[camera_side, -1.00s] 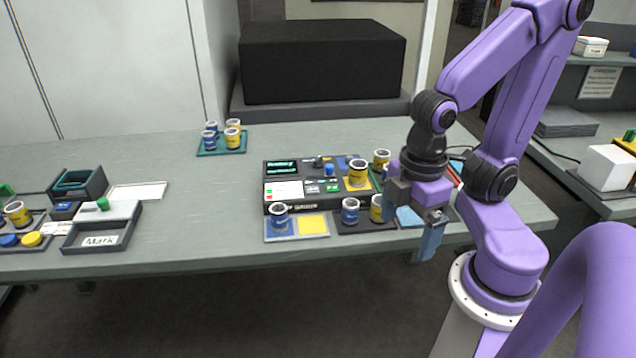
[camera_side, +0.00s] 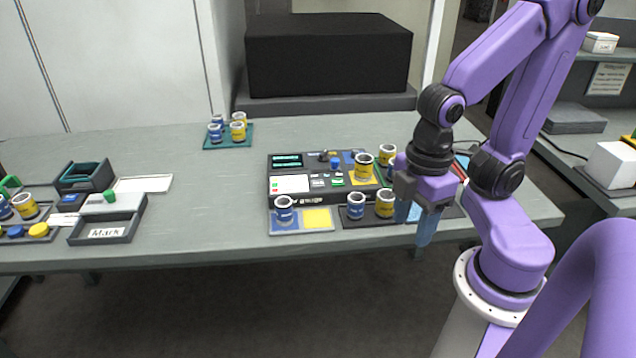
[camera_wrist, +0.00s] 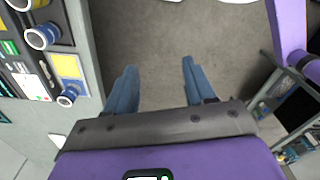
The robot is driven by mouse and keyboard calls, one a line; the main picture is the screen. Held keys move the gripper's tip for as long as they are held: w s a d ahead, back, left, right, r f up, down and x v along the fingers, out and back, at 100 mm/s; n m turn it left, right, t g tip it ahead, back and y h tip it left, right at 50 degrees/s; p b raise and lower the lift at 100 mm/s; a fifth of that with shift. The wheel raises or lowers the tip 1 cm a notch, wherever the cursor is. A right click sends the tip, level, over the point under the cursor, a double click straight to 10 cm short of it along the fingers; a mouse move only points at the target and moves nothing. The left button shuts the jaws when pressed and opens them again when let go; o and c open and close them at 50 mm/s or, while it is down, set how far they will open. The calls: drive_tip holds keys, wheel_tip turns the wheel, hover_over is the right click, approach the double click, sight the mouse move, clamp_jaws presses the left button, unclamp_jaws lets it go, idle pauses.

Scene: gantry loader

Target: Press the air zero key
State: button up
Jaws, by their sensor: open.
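The black instrument panel (camera_side: 287,198) sits on the table in the side view, with two small displays, a white pad and several small keys. I cannot read which key is the air zero key. A green key (camera_side: 338,183) and a blue key (camera_side: 337,174) show on its face. Part of the panel also shows at the left edge of the wrist view (camera_wrist: 16,66). My gripper (camera_side: 418,232) points down, open and empty, to the right of the panel and in front of the table edge. In the wrist view its two blue fingers (camera_wrist: 158,90) are apart over the floor.
A teal tray (camera_side: 226,143) with cups stands behind left. A grey tray labelled Mark (camera_side: 108,232) lies left. The middle-left tabletop is clear.

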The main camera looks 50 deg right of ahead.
clamp_jaws()
idle(1.4)
